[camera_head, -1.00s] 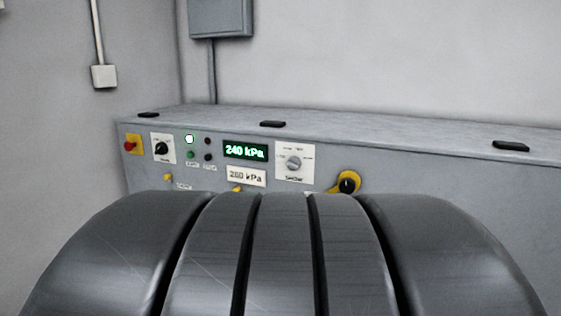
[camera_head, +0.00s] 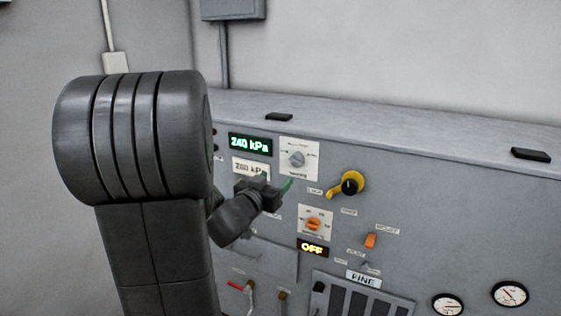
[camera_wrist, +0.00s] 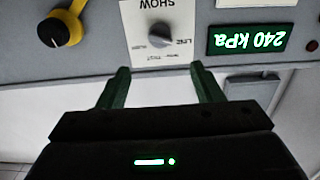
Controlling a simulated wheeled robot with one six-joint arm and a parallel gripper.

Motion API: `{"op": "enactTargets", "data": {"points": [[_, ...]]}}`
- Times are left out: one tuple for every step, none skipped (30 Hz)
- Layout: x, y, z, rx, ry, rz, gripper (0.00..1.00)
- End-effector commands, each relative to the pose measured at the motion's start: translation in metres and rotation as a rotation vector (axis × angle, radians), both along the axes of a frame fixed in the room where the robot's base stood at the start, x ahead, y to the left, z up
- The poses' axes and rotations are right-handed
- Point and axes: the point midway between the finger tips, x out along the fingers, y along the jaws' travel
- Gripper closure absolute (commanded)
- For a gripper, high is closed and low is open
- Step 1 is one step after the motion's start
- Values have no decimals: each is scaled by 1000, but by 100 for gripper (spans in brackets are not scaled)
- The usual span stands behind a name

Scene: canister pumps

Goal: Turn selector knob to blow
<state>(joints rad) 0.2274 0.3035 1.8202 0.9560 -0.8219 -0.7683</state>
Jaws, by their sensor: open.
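An orange knob (camera_head: 313,224) sits on a white plate with small labels, above a lit display (camera_head: 312,248) reading OFF. A grey knob (camera_head: 297,159) sits on another white plate higher up. In the wrist view the grey knob (camera_wrist: 160,36) shows upside down, with SHOW and LINE on its plate. The labels around the orange knob are too small to read, and I cannot tell for sure which knob is the selector. My gripper (camera_head: 277,181) is open and empty, left of and between the two knobs in the head view. In the wrist view its green fingers (camera_wrist: 160,69) point towards the grey knob, without visible contact.
An orange switch (camera_head: 370,240) and two gauges (camera_head: 510,294) are farther right. A green display (camera_head: 250,145) reads 240 kPa. Black handles (camera_head: 530,154) lie on the cabinet top.

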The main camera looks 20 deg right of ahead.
Motion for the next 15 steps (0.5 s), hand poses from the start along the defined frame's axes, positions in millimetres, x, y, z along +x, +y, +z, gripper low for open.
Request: {"op": "enactTargets", "data": {"points": [[5, -6, -1, 0, 3, -1, 40], [8, -10, -1, 0, 3, 0, 40], [13, -17, -1, 1, 2, -1, 40], [17, -21, -1, 1, 2, -1, 40], [22, -26, -1, 1, 2, 0, 40], [27, -33, -1, 1, 2, 0, 40], [32, -38, -1, 1, 2, -1, 40], [36, -43, -1, 1, 2, 0, 40], [42, -50, -1, 1, 3, 1, 40], [46, -55, -1, 1, 2, 1, 40], [50, -59, -1, 1, 2, 1, 40], [55, -65, 0, 2, 1, 2, 40], [59, -69, 0, 2, 1, 2, 40], [62, -73, -1, 2, 2, 2, 40], [66, -78, -1, 2, 1, 2, 40]]}}
